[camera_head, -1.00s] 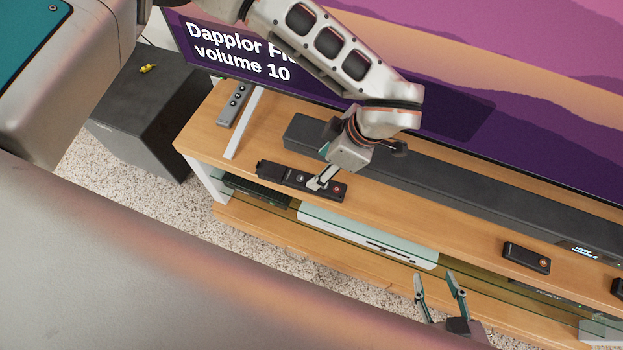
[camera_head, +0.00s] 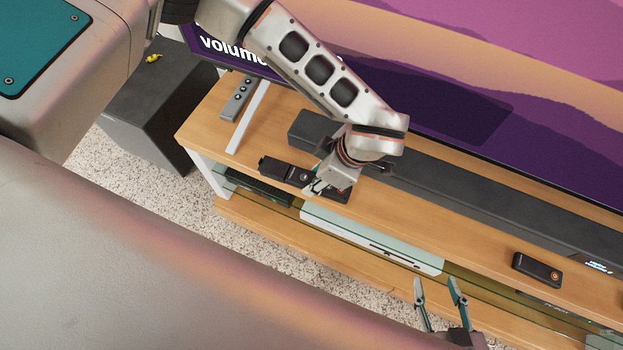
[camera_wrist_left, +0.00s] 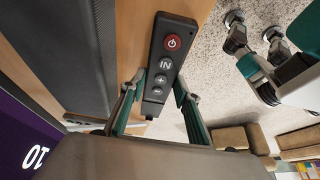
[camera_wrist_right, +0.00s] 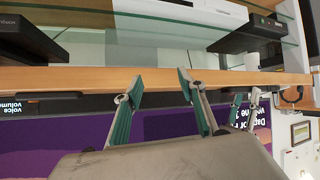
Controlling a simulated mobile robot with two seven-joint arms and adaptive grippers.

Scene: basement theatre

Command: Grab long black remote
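The long black remote (camera_head: 282,169) lies on the upper shelf of the wooden TV stand, in front of the soundbar. In the left wrist view the remote (camera_wrist_left: 168,62) shows a red power button, an IN button and smaller buttons. My left gripper (camera_head: 317,187) is over the remote's right part and hides some of it. In the left wrist view my left gripper (camera_wrist_left: 159,86) is open, one finger on each side of the remote; contact cannot be told. My right gripper (camera_head: 437,284) is open and empty in front of the stand; its spread fingers (camera_wrist_right: 160,80) show in the right wrist view.
A grey remote (camera_head: 239,98) lies at the stand's left end. A short black remote (camera_head: 537,269) lies at the right. The soundbar (camera_head: 450,191) runs behind, below the large screen (camera_head: 560,110). A white console (camera_head: 370,238) sits on the lower shelf.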

